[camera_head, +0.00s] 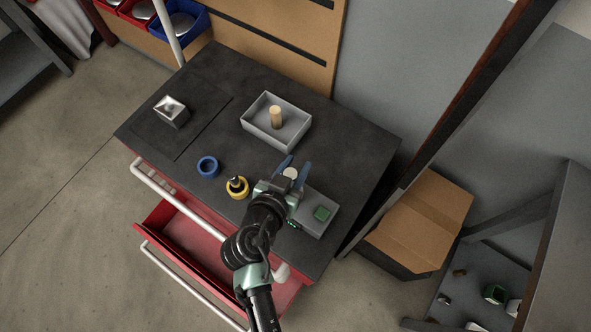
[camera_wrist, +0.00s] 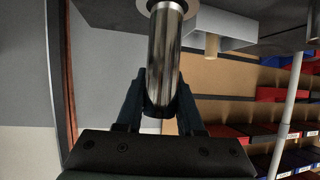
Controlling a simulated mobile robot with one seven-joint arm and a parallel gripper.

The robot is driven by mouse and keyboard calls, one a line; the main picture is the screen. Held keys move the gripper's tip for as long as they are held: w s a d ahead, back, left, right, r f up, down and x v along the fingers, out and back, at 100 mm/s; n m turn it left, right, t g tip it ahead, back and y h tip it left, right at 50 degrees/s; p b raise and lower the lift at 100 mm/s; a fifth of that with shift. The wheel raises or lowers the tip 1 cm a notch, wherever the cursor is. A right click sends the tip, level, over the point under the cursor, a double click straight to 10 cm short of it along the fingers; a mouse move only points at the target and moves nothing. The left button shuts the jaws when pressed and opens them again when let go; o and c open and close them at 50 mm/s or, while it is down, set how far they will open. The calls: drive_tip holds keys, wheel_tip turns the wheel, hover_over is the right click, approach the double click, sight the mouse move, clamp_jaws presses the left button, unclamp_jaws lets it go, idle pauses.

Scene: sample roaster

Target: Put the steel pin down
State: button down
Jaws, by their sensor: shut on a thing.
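My gripper (camera_head: 291,172) is over the right part of the dark cart top (camera_head: 340,150). It is shut on the steel pin (camera_wrist: 165,55), a shiny cylinder between the two fingers in the wrist view, where my gripper (camera_wrist: 160,105) also shows. In the head view only the pin's pale round end (camera_head: 290,173) shows between the blue fingers. The wrist picture is upside down, and the pin's far end meets or overlaps a pale round ring (camera_wrist: 142,6) at the cart top. I cannot tell whether they touch.
A grey box with a green button (camera_head: 322,213) sits right beside my gripper. A grey tray (camera_head: 248,122) holds a wooden peg (camera_head: 276,117). A yellow ring (camera_head: 237,192), a blue ring (camera_head: 207,167) and a silver-topped block (camera_head: 172,113) stand leftward. A red drawer (camera_head: 190,240) is open.

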drive_tip(key=shift+f, duration=1.15)
drive_tip(key=shift+f+b, duration=0.2)
drive_tip(key=shift+b, duration=0.1)
drive_tip(key=c, duration=0.5)
unclamp_jaws()
